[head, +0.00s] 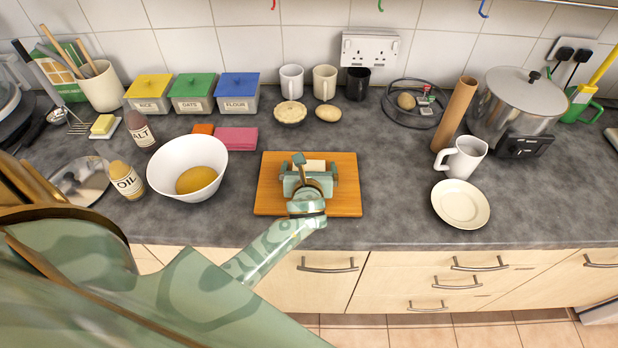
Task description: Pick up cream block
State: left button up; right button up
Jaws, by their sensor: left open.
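The cream block (316,166) lies on the wooden board (347,200) in the middle of the worktop. Only its far part shows in the head view, as my left gripper hides the near part. My left gripper (309,173) is over the board at the block, with one finger on each side of it. It is open. I cannot tell whether the fingers touch the block. My right gripper is not in view.
A white bowl (212,151) with a yellow-brown item stands left of the board, with a pink sponge-like block (236,139) behind it. A white mug (462,158) and a cream saucer (460,204) are to the right. The worktop between board and saucer is clear.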

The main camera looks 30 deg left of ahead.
pick_arm(q)
jog(key=shift+s+d+r, duration=0.1)
jog(key=shift+s, duration=0.05)
jog(key=shift+c, duration=1.2)
jog(key=c, duration=0.9)
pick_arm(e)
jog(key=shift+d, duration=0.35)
